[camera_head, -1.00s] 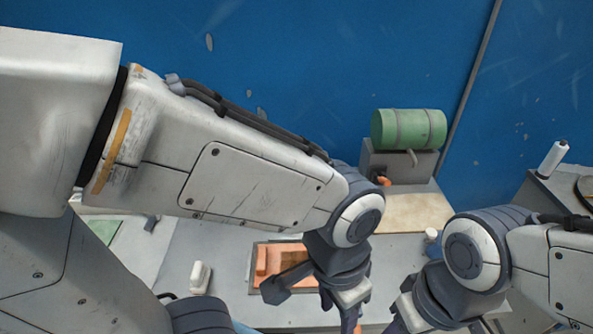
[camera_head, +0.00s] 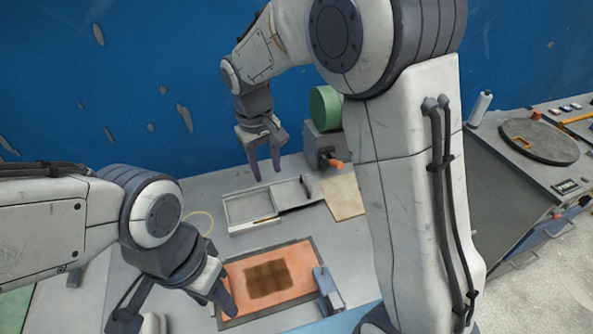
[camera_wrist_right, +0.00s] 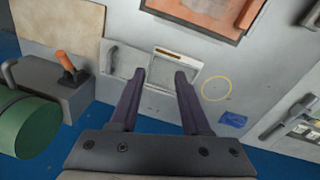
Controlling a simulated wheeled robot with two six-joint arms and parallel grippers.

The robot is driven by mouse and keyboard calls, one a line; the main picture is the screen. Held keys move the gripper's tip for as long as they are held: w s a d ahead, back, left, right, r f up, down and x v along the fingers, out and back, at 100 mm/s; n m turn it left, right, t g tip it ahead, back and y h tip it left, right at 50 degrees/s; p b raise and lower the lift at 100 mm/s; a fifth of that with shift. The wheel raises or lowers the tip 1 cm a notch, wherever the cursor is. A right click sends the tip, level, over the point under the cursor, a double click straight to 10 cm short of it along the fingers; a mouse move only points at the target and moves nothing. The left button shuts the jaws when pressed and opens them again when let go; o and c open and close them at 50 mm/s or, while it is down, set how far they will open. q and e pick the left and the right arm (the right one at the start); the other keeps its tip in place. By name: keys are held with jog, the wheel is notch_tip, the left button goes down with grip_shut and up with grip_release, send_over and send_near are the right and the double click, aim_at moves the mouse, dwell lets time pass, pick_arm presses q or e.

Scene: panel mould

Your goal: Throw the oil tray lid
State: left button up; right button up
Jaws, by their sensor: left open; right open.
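A shallow grey tray (camera_head: 240,209) with a pale rim lies on the bench behind the orange mould. A flat light-grey plate with a dark handle, apparently the oil tray lid (camera_head: 292,195), lies at its right, partly beside the opening. In the right wrist view, the lid (camera_wrist_right: 125,59) is left of the tray (camera_wrist_right: 190,66). My right gripper (camera_head: 266,170) is open and empty above the tray, pointing down; its fingers also show in the right wrist view (camera_wrist_right: 160,78). My left gripper (camera_head: 175,305) is open at the mould's left edge, partly overlapping it.
The orange mould panel (camera_head: 307,260) has a dark brown patch in its middle and a grey block (camera_head: 327,290) at its right edge. A green drum (camera_head: 322,108) with an orange-handled tap stands behind. A blue wall closes the back.

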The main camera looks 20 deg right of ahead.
aim_at(305, 180)
jog(key=w+d+f+m+h, duration=0.1)
jog(key=w+d+f, duration=0.2)
jog(key=w+d, duration=0.2)
jog(key=w+d+f+m, duration=0.2)
jog(key=w+d+f, duration=0.2)
jog(key=w+d, duration=0.2)
jog(key=f, duration=0.3)
jog(key=d+f, duration=0.1)
jog(key=f, duration=0.2)
jog(key=f+p, duration=0.1)
jog(key=f, duration=0.2)
jog(key=shift+s+d+f, duration=0.25)
jog(key=shift+d, duration=0.05)
grip_shut()
dwell(0.4)
